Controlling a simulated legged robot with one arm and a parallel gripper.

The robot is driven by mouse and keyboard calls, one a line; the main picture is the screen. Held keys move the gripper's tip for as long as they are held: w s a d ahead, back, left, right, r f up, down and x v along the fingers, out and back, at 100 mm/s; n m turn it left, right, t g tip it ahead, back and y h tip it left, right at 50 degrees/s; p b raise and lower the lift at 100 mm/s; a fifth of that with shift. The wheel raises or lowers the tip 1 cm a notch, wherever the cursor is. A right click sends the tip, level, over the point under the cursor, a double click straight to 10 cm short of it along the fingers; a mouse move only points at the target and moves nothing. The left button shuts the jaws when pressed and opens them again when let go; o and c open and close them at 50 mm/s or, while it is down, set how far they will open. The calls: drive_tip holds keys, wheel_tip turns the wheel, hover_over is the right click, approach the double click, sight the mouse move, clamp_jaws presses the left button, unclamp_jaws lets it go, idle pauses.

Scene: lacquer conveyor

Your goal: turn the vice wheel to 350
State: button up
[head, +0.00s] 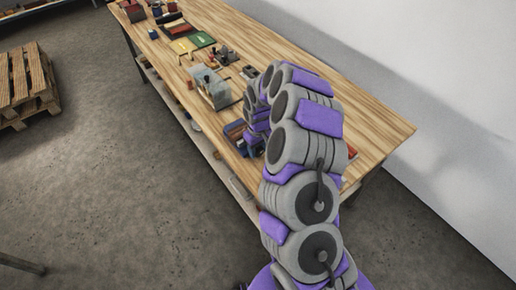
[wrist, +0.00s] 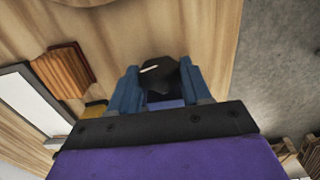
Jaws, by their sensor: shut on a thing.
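In the wrist view a dark rounded knob with a short pale mark (wrist: 158,72), which looks like the vice wheel, sits between the two blue fingers of my gripper (wrist: 158,88). The gripper is shut on it. Much of the wheel is hidden by the fingers and the dark gripper body, and no scale or number can be read. In the head view my arm reaches over the workbench and hides the gripper and the wheel.
The wooden workbench (head: 358,115) runs along a white wall. In the wrist view a ribbed orange-brown block (wrist: 62,70) lies left. A pallet (head: 25,83) stands on the floor.

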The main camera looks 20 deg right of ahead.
drive_tip(key=shift+d+y+p, duration=0.1)
drive_tip(key=shift+y+p, duration=0.2)
drive_tip(key=shift+y, duration=0.2)
drive_tip(key=shift+w+d+f+g+y+b, duration=0.1)
drive_tip(key=shift+w+d+g+y+b, duration=0.05)
drive_tip(key=shift+g+y+b, duration=0.25)
drive_tip(key=shift+y+b, duration=0.3)
drive_tip(key=shift+y, duration=0.1)
drive_tip(key=o, duration=1)
drive_tip(key=shift+o, duration=0.2)
drive_tip(key=p+v, duration=0.2)
drive_tip(key=v, duration=1.5)
drive_tip(key=shift+r+p, duration=0.25)
drive_tip(key=shift+p, duration=0.15)
